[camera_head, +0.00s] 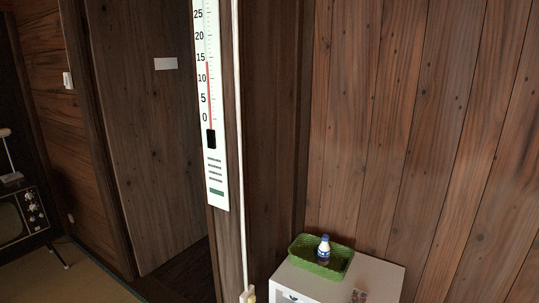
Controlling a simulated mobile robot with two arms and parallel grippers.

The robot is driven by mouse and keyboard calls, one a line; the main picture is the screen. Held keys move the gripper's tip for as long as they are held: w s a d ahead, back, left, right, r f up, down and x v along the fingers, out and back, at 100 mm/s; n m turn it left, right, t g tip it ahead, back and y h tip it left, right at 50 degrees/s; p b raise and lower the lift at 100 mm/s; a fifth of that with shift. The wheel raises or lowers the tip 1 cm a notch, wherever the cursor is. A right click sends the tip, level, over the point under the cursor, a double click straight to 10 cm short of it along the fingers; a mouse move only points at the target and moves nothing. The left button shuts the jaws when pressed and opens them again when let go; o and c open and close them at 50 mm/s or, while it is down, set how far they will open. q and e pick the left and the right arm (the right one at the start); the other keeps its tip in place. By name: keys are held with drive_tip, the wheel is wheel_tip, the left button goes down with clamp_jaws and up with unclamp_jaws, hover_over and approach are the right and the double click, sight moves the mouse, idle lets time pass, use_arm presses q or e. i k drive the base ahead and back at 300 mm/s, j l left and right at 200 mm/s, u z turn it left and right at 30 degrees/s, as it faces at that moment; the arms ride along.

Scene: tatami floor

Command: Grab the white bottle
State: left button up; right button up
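The white bottle (324,248) stands upright in a green basket (305,243). It is small, with a dark blue cap and a blue band near its base. The basket sits on top of a white cabinet (378,271) at the bottom of the head view, right of the middle. Neither of my grippers shows in this view.
A wooden plank wall rises behind the cabinet. A large thermometer (216,190) hangs on a post to the left, with a white cord beside it. An old television (22,218) stands at the far left.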

sight(325, 250)
drive_tip(key=k+l, duration=0.25)
drive_tip(key=l, duration=0.15)
drive_tip(key=k+l, duration=0.25)
drive_tip(key=l, duration=0.2)
drive_tip(key=k+l, duration=0.55)
drive_tip(key=l, duration=0.3)
drive_tip(key=i+j, duration=0.25)
drive_tip(key=i+j+z, duration=0.1)
drive_tip(key=i+j, duration=0.15)
drive_tip(key=j, duration=0.15)
drive_tip(key=i+j+z, duration=0.1)
drive_tip(key=i+j, duration=0.35)
drive_tip(key=j, duration=0.3)
drive_tip(key=i+j+z, duration=0.1)
drive_tip(key=i+j, duration=0.35)
drive_tip(key=j, duration=0.3)
drive_tip(key=i+j+z, duration=0.1)
drive_tip(key=j, duration=0.25)
drive_tip(key=i, duration=0.1)
